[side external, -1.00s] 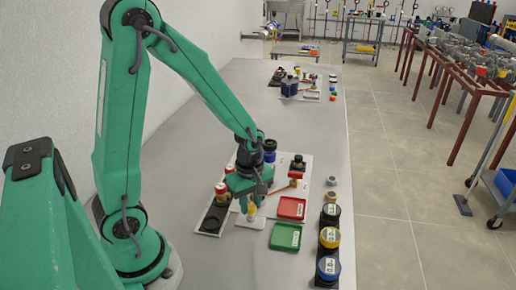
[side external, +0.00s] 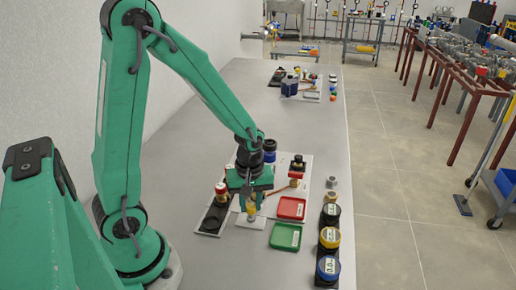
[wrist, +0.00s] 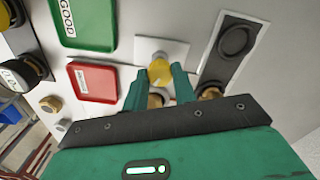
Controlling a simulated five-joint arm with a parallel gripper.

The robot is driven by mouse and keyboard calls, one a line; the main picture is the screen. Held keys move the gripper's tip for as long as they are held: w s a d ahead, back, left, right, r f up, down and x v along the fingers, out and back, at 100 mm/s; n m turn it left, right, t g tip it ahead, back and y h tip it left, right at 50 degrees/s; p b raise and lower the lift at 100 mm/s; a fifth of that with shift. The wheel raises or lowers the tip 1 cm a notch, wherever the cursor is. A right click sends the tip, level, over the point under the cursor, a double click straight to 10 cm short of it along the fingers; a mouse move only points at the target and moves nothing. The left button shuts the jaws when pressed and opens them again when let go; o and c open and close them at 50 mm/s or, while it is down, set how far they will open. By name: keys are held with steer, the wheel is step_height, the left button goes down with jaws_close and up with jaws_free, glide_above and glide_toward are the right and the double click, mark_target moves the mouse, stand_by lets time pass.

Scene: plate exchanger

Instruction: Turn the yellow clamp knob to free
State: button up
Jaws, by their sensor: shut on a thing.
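The yellow clamp knob (wrist: 160,72) stands on a small white plate (wrist: 172,46) in the wrist view. In the side view the knob (side external: 252,213) shows just under my gripper (side external: 250,203), and its white plate (side external: 250,222) lies on the bench. My gripper (wrist: 158,84) has one green finger on each side of the knob and is shut on it. The fingers hide part of the knob and what lies beneath it. I cannot read any position mark on it.
A green tray (side external: 273,241) labelled GOOD and a red tray (side external: 291,216) lie to the right. A black holder with a round recess (wrist: 235,40) is close on the other side. A row of lidded jars (side external: 329,238) lines the bench's right edge.

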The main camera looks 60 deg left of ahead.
mark_target(251, 206)
steer(key=m, duration=1.3)
steer(key=shift+m, duration=0.3)
stand_by(0.3)
steer(key=o, duration=1)
steer(key=shift+r, duration=0.1)
steer(key=shift+r, duration=3.85)
steer(key=shift+r, duration=0.1)
